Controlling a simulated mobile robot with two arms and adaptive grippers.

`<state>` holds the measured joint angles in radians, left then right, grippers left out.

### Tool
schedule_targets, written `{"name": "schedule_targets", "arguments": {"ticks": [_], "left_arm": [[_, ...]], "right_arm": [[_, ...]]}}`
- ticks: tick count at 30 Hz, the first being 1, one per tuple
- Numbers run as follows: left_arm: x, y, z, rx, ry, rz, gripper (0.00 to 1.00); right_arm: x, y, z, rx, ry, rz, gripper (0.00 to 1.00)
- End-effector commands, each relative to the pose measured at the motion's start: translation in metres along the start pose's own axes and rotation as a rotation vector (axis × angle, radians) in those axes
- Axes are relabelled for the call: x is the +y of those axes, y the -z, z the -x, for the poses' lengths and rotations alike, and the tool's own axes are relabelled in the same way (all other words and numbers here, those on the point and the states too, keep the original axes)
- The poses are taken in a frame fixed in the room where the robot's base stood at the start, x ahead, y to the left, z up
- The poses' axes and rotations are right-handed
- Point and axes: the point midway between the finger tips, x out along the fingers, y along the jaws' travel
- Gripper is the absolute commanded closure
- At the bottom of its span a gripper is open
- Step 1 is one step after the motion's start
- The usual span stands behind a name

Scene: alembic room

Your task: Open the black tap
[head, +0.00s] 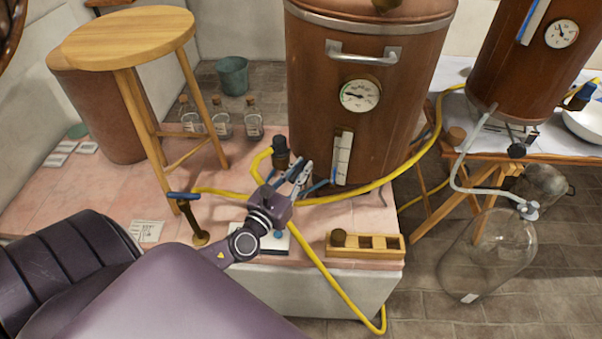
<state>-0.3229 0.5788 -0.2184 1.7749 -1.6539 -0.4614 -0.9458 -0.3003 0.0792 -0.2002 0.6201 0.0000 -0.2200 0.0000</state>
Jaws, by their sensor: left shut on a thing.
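A dark, black-looking tap (280,148) with a yellow hose at its side stands against the lower front of the middle copper vessel. My left gripper (299,174) is just right of and below the first tap, low in front of the vessel. Its fingers are shut on what looks like a blue lever (318,186), mostly hidden by the fingers. My right gripper is not in view.
The middle copper vessel (310,70) stands behind the gripper. A yellow hose (330,275) runs past the gripper and over the tiled ledge's edge. A wooden rack (365,252) is to the right, a blue-handled brass tap (190,220) to the left. A stool (125,40) and glass bottles (222,125) stand behind.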

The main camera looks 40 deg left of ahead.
Motion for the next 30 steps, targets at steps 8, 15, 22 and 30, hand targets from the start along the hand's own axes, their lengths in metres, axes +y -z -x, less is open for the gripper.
{"name": "schedule_targets", "arguments": {"ticks": [8, 15, 22, 30], "left_arm": [[-0.0007, 0.0005, 0.0003, 0.002, 0.024, 0.000, 1.00], [-0.0006, 0.0002, 0.0002, 0.002, 0.024, 0.000, 1.00], [-0.0003, 0.0000, 0.0001, 0.001, 0.022, 0.000, 0.70], [0.0000, 0.0001, 0.0013, 0.001, 0.022, 0.000, 0.70]], "right_arm": [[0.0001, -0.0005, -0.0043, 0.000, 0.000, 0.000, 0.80], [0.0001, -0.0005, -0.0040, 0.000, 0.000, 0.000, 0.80], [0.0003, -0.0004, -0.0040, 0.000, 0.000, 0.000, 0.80], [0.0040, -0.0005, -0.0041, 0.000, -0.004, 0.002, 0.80]]}}
